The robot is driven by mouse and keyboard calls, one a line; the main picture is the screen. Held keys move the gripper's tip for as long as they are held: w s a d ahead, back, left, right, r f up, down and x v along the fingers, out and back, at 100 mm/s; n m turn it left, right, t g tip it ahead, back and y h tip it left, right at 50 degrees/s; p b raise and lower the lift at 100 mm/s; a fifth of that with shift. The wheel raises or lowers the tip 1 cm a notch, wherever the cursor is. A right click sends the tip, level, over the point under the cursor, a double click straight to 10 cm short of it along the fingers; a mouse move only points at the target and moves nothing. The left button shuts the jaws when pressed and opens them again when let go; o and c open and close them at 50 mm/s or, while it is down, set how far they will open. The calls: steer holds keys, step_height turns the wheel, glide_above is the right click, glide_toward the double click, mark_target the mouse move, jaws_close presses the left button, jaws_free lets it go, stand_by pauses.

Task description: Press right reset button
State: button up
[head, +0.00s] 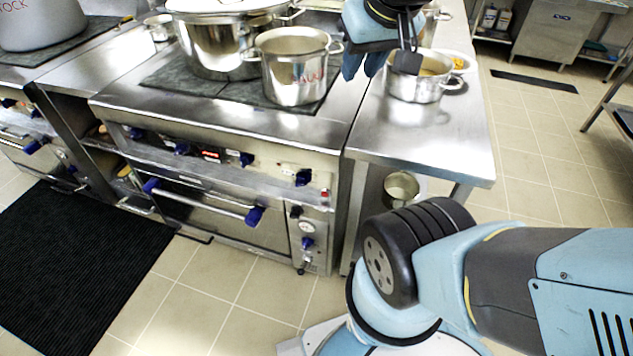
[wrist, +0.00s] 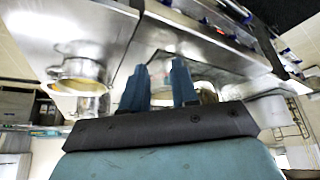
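The stove front panel (head: 230,160) carries several blue knobs. A small red spot (head: 324,192) shows at its right end, below the rightmost knob (head: 303,177). It may be a reset button, but it is too small to tell. A red-lit part (head: 210,155) sits further left between knobs. My gripper (head: 363,64) is up over the worktop at the right of the stove, beside the pots and well above the panel. In the wrist view its two blue fingers (wrist: 158,82) stand apart with nothing clearly between them.
A steel pot with red writing (head: 293,70) and a larger stockpot (head: 213,48) stand on the stove. A smaller pot (head: 423,80) stands on the worktop (head: 425,135) near my gripper. A blue-ended oven handle (head: 200,203) juts out below the panel.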

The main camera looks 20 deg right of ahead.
jaws_close()
stand_by(1.1)
